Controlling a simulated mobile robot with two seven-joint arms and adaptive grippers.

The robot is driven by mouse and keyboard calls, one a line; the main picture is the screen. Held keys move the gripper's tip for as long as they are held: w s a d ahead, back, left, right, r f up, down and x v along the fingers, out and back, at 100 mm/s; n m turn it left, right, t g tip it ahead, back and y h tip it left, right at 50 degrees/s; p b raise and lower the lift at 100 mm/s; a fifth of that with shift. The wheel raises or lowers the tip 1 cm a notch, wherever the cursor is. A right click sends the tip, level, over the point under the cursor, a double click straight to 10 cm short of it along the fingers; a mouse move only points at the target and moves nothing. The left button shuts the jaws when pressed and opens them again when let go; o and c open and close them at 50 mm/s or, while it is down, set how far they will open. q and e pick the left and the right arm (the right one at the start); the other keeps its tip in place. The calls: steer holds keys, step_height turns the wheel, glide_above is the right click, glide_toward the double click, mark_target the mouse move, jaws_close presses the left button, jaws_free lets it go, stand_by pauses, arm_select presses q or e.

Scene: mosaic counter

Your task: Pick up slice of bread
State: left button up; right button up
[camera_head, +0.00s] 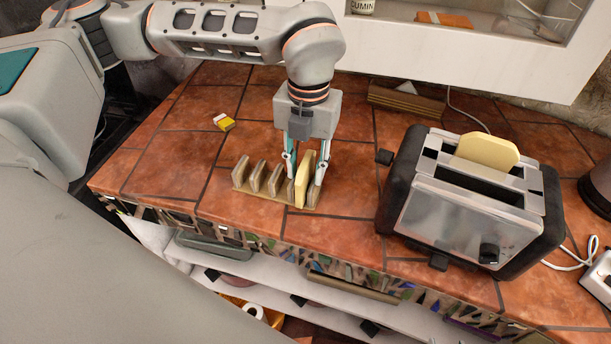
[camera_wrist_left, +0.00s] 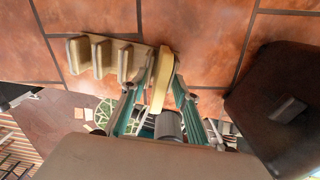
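A pale yellow slice of bread (camera_head: 304,182) stands upright in the right end slot of a wooden rack (camera_head: 262,195) on the tiled counter. My left gripper (camera_head: 305,178) points down over it, open, with one finger on each side of the slice. In the left wrist view the slice (camera_wrist_left: 161,80) stands between the two fingers (camera_wrist_left: 164,84), with the rack (camera_wrist_left: 105,60) to its left. Another slice of bread (camera_head: 487,151) sticks up out of the toaster (camera_head: 462,215). My right gripper is not in view.
The toaster stands to the right of the rack, with clear tiles between. A wooden block (camera_head: 405,101) lies at the back below a white wall cabinet (camera_head: 460,50). The counter's front edge is just before the rack.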

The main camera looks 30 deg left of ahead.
arm_select(q)
steer(key=c, duration=0.8)
steer(key=shift+r, duration=0.15)
